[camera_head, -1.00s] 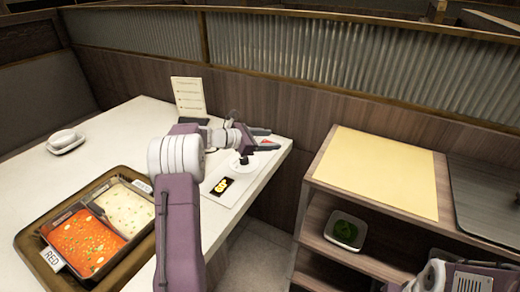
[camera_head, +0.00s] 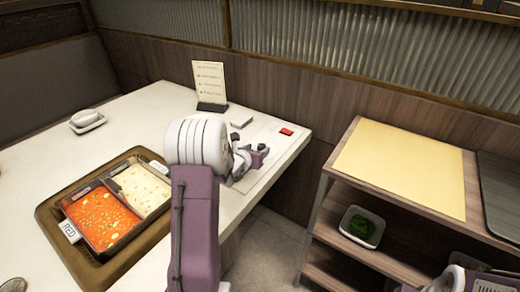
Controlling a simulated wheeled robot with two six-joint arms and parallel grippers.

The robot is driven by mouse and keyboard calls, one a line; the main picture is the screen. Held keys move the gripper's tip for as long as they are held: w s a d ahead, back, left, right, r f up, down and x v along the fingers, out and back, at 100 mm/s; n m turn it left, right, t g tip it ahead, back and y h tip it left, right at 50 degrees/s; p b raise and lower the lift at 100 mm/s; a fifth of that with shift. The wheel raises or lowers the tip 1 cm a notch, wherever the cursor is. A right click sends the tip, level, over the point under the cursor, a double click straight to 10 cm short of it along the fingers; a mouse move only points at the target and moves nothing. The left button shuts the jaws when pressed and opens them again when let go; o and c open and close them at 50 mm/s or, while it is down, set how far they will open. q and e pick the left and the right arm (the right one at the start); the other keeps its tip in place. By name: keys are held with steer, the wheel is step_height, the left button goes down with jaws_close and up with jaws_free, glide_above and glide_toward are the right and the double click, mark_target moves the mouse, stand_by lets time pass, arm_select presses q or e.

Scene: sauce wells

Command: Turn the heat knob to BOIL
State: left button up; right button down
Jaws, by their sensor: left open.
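The pale control panel (camera_head: 277,148) lies at the right edge of the white table, with a red switch (camera_head: 286,132) at its far end. My left gripper (camera_head: 258,152) is over the near part of the panel, with its jaws open. The heat knob is hidden behind my left gripper and wrist, so its setting cannot be read. I cannot tell whether the fingers touch the knob. My right gripper is out of view; only part of that arm shows at the bottom right.
A two-part pot (camera_head: 62,205) with red and white soups stands at the left on the white table (camera_head: 140,115). A menu card (camera_head: 209,82) stands behind my left arm.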

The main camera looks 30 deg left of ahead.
mark_target(259, 146)
arm_select(q)
steer(key=x, duration=0.3)
steer(key=shift+w+f, duration=0.1)
steer(key=shift+w, duration=0.15)
jaws_close()
steer(key=shift+a+r+m+h+p, duration=0.2)
steer(key=shift+m+h+p, duration=0.5)
steer(key=m+h+p, duration=0.2)
steer(key=h+p, duration=0.1)
steer(key=m+h+p, duration=0.1)
steer(key=m, duration=0.1)
steer(key=shift+a+h, duration=0.3)
steer(key=shift+w+a+f+m+g+h+p, duration=0.1)
steer(key=shift+m+g+h+p, duration=0.25)
steer(key=shift+m+h, duration=0.25)
steer(key=shift+f+m+g+h+p, duration=0.1)
steer(key=shift+m+g+h+p, duration=0.15)
steer(key=shift+m+g+h, duration=0.7)
steer(key=shift+m+h, duration=0.25)
steer(key=shift+h, duration=0.2)
